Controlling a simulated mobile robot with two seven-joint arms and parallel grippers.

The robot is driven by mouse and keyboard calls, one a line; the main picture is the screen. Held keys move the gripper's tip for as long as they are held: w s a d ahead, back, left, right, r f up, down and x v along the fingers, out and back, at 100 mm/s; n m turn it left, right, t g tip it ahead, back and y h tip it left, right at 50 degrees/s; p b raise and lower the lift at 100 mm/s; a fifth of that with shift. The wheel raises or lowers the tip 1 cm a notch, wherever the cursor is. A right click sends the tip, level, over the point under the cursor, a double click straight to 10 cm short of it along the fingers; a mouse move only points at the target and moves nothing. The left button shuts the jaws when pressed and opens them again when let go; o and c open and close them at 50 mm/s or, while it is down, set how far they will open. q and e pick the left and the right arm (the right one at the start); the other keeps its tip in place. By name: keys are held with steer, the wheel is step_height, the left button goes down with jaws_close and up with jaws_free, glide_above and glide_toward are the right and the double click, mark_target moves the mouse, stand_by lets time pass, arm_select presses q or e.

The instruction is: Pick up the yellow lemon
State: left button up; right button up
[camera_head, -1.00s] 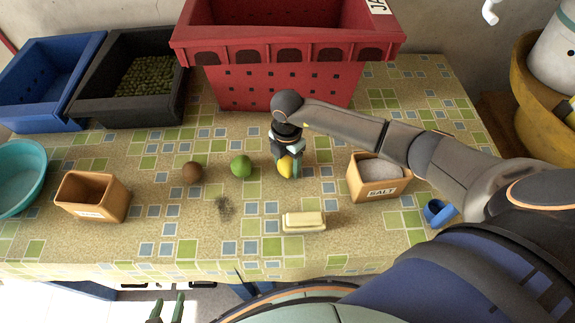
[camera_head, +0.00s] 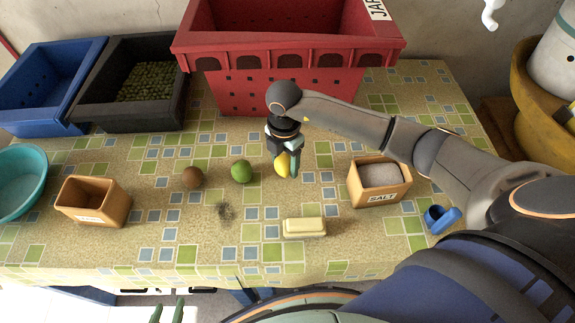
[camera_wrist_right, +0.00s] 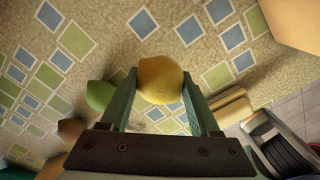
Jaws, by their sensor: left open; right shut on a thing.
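The yellow lemon (camera_head: 282,164) is between the fingers of my right gripper (camera_head: 287,168), just right of the green lime in the head view. In the right wrist view the lemon (camera_wrist_right: 160,80) sits between both fingertips, and my right gripper (camera_wrist_right: 161,88) is shut on it. The lemon appears to be slightly above the tiled table, though the gap is hard to judge. My left gripper (camera_head: 167,312) shows only its fingertips at the bottom edge of the head view, open and empty, in front of the table.
A green lime (camera_head: 241,171) and a brown round fruit (camera_head: 193,177) lie to the left. A butter block (camera_head: 304,228) lies in front, a salt box (camera_head: 382,197) to the right. A wooden box (camera_head: 108,207) stands at left. A large red crate (camera_head: 280,92) stands behind.

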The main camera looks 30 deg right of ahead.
steer(key=s+a+r+b, duration=0.1)
steer(key=s+a+r, duration=0.6)
steer(key=a, duration=0.3)
steer(key=shift+a+r, duration=0.2)
steer(key=shift+r, duration=0.45)
steer(key=shift+s, duration=0.1)
